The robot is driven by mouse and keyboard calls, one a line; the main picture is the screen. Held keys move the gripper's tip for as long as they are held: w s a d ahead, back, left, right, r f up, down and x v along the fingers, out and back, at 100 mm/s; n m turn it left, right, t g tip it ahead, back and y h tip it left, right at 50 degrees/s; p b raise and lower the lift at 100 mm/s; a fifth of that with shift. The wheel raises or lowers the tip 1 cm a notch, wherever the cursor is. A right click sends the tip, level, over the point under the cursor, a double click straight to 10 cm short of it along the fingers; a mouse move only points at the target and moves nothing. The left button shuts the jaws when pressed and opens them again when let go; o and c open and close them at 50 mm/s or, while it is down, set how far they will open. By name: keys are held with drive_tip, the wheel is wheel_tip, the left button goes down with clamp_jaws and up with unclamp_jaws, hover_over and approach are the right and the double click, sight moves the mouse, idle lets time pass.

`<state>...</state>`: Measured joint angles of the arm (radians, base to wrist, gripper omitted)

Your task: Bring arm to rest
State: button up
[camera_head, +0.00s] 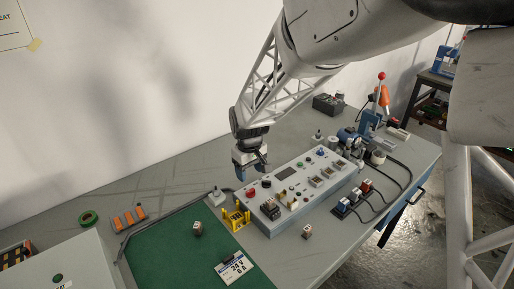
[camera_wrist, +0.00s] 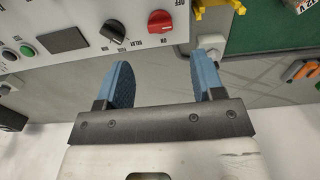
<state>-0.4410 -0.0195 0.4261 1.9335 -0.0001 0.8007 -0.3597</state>
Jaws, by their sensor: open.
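My gripper (camera_head: 252,167) hangs from my arm above the back edge of the grey control panel (camera_head: 272,183), near its left end. In the wrist view the two blue fingers of my gripper (camera_wrist: 160,82) stand wide apart, with nothing between them. Beyond them the panel face (camera_wrist: 85,20) shows a red knob (camera_wrist: 160,21), a black rotary knob (camera_wrist: 113,31) and a dark display (camera_wrist: 62,40). The fingers look apart from the panel, though the exact gap cannot be told.
A yellow holder (camera_head: 236,216) and a green mat (camera_head: 165,248) with a small block (camera_head: 197,228) lie left of the panel. Another block (camera_head: 307,231) sits in front. Cables and a blue device (camera_head: 350,136) stand to the right. The wall is close behind.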

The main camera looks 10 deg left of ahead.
drive_tip(key=s+d+r+m+t, duration=0.1)
drive_tip(key=s+d+r+m, duration=0.1)
drive_tip(key=s+d+r, duration=0.55)
drive_tip(key=s+d+r+m, duration=0.3)
drive_tip(key=s+d+r, duration=0.15)
drive_tip(key=d, duration=0.55)
drive_tip(key=s+d+r+m, duration=0.2)
drive_tip(key=s+d, duration=0.3)
drive_tip(key=s, duration=0.4)
drive_tip(key=s+d+r+m+t, duration=0.1)
drive_tip(key=s+d+r+m, duration=0.1)
drive_tip(key=s+d, duration=0.3)
drive_tip(key=s, duration=0.3)
drive_tip(key=shift+s+d+t, duration=0.3)
drive_tip(key=shift+s+d, duration=0.05)
drive_tip(key=shift+d, duration=0.05)
drive_tip(key=shift+r, duration=0.1)
